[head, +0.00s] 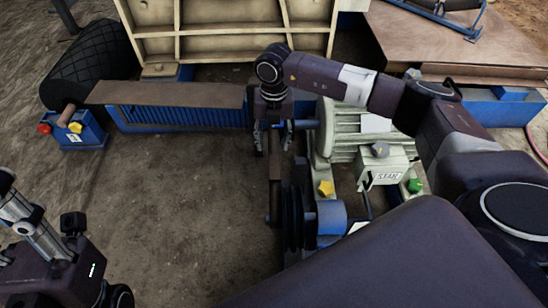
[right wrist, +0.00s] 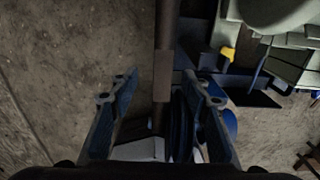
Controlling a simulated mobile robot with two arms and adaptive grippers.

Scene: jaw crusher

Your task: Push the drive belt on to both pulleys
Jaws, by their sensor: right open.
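My right gripper (head: 272,142) points down beside the motor and is open, with its two blue fingers apart in the right wrist view (right wrist: 160,92). A dark, narrow strip (head: 275,183) that looks like the drive belt hangs below it. In the right wrist view this strip (right wrist: 164,60) runs between the fingers, with no clear contact. A black grooved pulley (head: 294,218) stands just right of the strip's lower end, with a blue hub (head: 331,216) beside it. The second pulley cannot be made out. Whether the belt sits in any groove cannot be told. My left gripper is not in view.
A pale green motor (head: 365,135) with a yellow knob (head: 326,188) stands right of the gripper. A brown plate (head: 170,93) over a blue frame runs behind. A large black drum (head: 93,68) is at the back left. The ground at centre left is clear.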

